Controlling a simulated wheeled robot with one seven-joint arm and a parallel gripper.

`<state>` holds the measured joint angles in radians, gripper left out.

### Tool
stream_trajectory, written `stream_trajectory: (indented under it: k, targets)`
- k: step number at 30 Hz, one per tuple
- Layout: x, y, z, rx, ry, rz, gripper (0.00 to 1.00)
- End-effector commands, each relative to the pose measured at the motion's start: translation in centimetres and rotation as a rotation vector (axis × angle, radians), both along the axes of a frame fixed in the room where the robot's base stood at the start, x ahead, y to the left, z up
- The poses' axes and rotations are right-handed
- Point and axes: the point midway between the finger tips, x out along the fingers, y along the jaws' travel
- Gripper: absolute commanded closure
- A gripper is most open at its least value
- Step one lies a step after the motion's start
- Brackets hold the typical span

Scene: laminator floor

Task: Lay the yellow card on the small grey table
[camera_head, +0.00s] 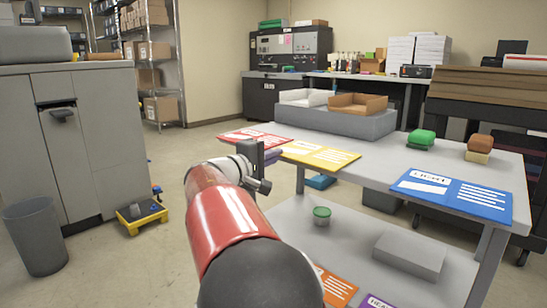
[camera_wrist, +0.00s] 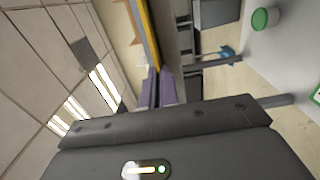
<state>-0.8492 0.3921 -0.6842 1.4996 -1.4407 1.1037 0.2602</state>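The yellow card (camera_head: 320,155) lies flat at the near left edge of a grey table (camera_head: 400,160), with part of it over the edge. My gripper (camera_head: 265,160) is at the card's left end. In the wrist view the yellow card (camera_wrist: 147,35) shows nearly edge-on and runs down to the purple fingertips (camera_wrist: 159,72). The fingers are close together with the card's edge between them, so they look shut on it; the contact itself is small and hard to see. I cannot tell whether this table is the small grey one.
A red card (camera_head: 255,136) and a blue card (camera_head: 452,195) lie on the same table, with a grey tray block (camera_head: 340,120) and green and brown blocks behind. The lower shelf (camera_head: 340,245) holds a green-lidded tub (camera_head: 321,215) and a grey box. Clear tabletop lies right of the yellow card.

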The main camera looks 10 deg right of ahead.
Motion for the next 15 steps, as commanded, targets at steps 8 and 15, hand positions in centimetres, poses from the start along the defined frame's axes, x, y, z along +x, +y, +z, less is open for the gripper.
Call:
stream_trajectory:
  k: [8, 15]
  targets:
    - [0.0, 0.0, -0.28, 0.0, 0.0, 0.0, 0.84]
    - [0.01, 0.01, -0.27, 0.0, 0.0, 0.0, 0.76]
